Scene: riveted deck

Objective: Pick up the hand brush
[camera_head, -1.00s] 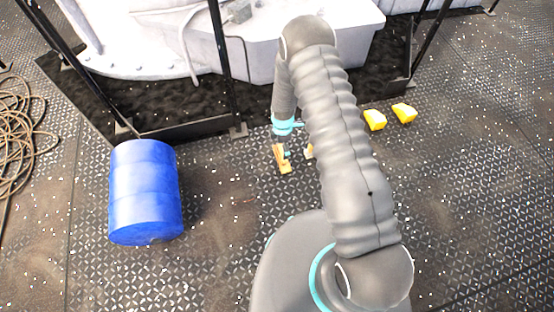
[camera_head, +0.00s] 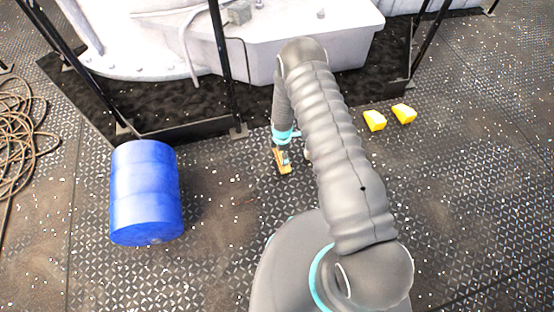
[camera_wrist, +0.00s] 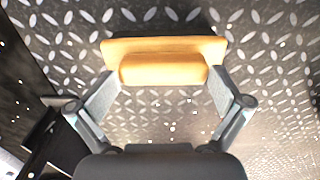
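The hand brush (camera_wrist: 163,70) is yellow-orange, with a wide flat part and a narrower raised block on the near side. It lies on the patterned deck and spans the upper middle of the wrist view. In the head view the brush (camera_head: 283,168) shows as a small tan piece below my gripper (camera_head: 281,155). In the wrist view my gripper (camera_wrist: 166,84) has its two fingers spread, one at each end of the raised block. The fingertips are very close to the block; I cannot tell whether they touch it. The bristles are hidden.
A blue barrel (camera_head: 146,192) stands to the left. Two yellow blocks (camera_head: 374,120) (camera_head: 404,113) lie to the right. A black-framed platform with white machinery (camera_head: 290,45) is behind. Coiled cable (camera_head: 14,125) lies at the far left. The deck between barrel and arm is clear.

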